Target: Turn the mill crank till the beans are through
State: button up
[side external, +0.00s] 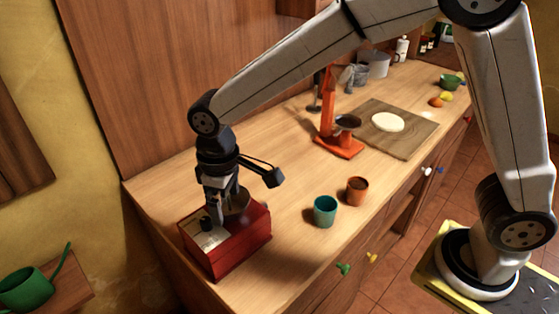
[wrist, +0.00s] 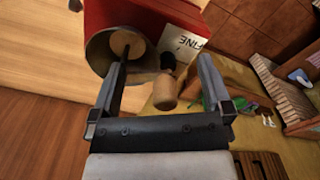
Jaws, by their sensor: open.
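The mill is a red box (side external: 245,243) with a metal hopper (side external: 237,202) on top, at the counter's near left corner. In the wrist view the red box (wrist: 140,17) is at the top, with the hopper (wrist: 98,52) below it and a round tan thing (wrist: 127,43) inside. A wooden knob (wrist: 164,94), seemingly the crank's, lies between my fingers, with a gap on each side. My gripper (wrist: 160,68) is open and points down over the mill; it also shows in the side view (side external: 221,205). The crank arm is mostly hidden, and I cannot make out beans.
A teal cup (side external: 325,212) and an orange cup (side external: 357,191) stand right of the mill. Farther back are an orange stand (side external: 328,115) and a board (side external: 412,135) with pale dough (side external: 388,122). A wooden wall (side external: 150,70) rises behind the mill. Counter between is clear.

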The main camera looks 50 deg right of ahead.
jog(key=shift+r, duration=0.1)
notch_tip(320, 180, up, 7)
dwell(0.9)
jog(key=s+d+f+m+t, duration=0.1)
jog(key=s+d+f+m, duration=0.2)
jog(key=d, duration=0.8)
jog(key=s+d+f+m+t, duration=0.1)
jog(key=s+d+f+m, duration=0.2)
jog(key=s+d+f, duration=0.5)
jog(key=d, duration=0.2)
jog(key=shift+d+t, duration=0.3)
jog(key=shift+d, duration=0.05)
jog(key=shift+w, duration=0.1)
